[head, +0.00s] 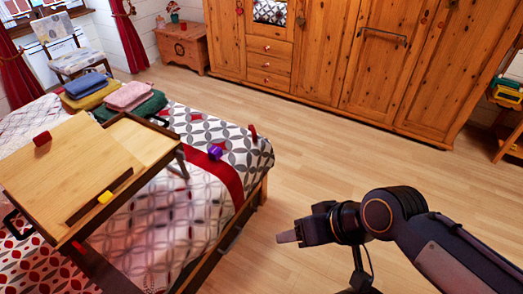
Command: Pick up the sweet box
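No thing can be told for sure as the sweet box. Small candidates are a red block (42,138) on the tilted top of the wooden bed tray, a yellow piece (105,197) at that top's lower ledge, a purple object (215,152) on the bed near its edge, and a red upright object (253,132) near the bed's corner. My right gripper (287,238) is over the floor, right of the bed and apart from all of these. It points left and shows side-on, so its opening is unclear. My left gripper is out of view.
The wooden bed tray (60,170) stands on the patterned bed (185,215). Folded towels (130,96) lie behind it. A chair (72,58), a chest (182,47) and a large wardrobe (330,60) stand at the back. The wood floor (340,155) between bed and wardrobe is clear.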

